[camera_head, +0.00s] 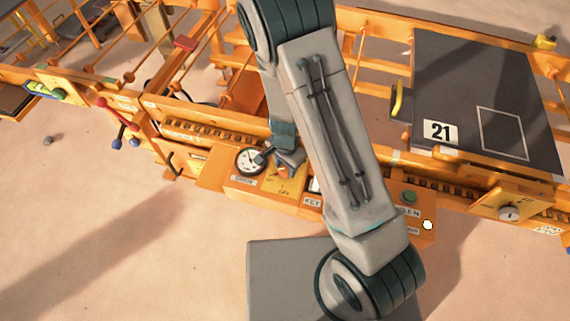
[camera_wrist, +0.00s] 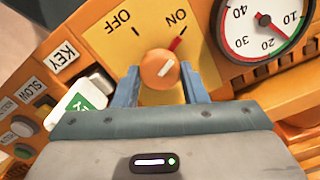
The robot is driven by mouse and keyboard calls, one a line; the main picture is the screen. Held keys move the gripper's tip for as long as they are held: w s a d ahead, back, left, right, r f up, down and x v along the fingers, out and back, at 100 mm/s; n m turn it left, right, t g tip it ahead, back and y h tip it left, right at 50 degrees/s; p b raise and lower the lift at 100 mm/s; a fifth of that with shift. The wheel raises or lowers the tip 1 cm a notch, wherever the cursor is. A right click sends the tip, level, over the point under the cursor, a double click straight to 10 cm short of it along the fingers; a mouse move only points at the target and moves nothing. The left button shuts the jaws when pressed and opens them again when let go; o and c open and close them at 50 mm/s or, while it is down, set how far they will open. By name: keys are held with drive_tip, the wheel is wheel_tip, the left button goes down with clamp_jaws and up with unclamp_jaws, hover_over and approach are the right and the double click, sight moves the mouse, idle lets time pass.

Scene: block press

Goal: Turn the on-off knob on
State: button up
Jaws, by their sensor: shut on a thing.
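The on-off knob (camera_wrist: 159,69) is round and orange, on a yellow plate with OFF and ON marks, in the wrist view. The white line on its face and its red pointer (camera_wrist: 175,43) slant up and right, at the ON mark. My gripper (camera_wrist: 160,88) has one blue-grey finger on each side of the knob and is shut on it. In the head view my gripper (camera_head: 289,157) is at the yellow plate (camera_head: 272,184), right of the gauge, and mostly covers the knob.
A round gauge (camera_wrist: 266,26) sits close to the right of the knob in the wrist view. A KEY label (camera_wrist: 64,57) and a white-and-green part (camera_wrist: 82,104) are on the left. In the head view a green button (camera_head: 409,196) is farther right on the orange panel.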

sight(285, 168)
drive_tip(key=shift+a, duration=0.1)
drive_tip(key=o, duration=1)
wheel_tip(285, 168, up, 14)
drive_tip(key=p, duration=0.3)
drive_tip(key=shift+f, duration=0.1)
